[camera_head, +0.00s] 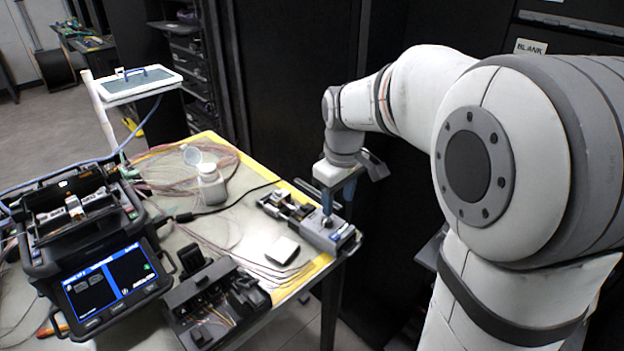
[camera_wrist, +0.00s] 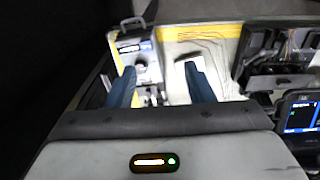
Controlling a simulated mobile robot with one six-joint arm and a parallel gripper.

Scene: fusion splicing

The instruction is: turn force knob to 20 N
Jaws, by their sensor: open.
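In the wrist view the same device (camera_wrist: 133,45) lies ahead of the left finger, with a round grey knob (camera_wrist: 141,68) close to that fingertip. In the head view the knob (camera_head: 327,223) is mostly hidden by the finger. The scale and its reading are too small to read. My gripper (camera_head: 338,200) points down over the device. Its blue fingers (camera_wrist: 160,66) are spread apart with nothing between them; I cannot tell whether one touches the device.
A fusion splicer (camera_head: 90,240) with a lit screen stands at the left. A black fixture (camera_head: 213,300) sits at the front. A white bottle (camera_head: 211,185), a small pale box (camera_head: 282,250) and loose fibres lie on the table. Dark cabinets stand behind.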

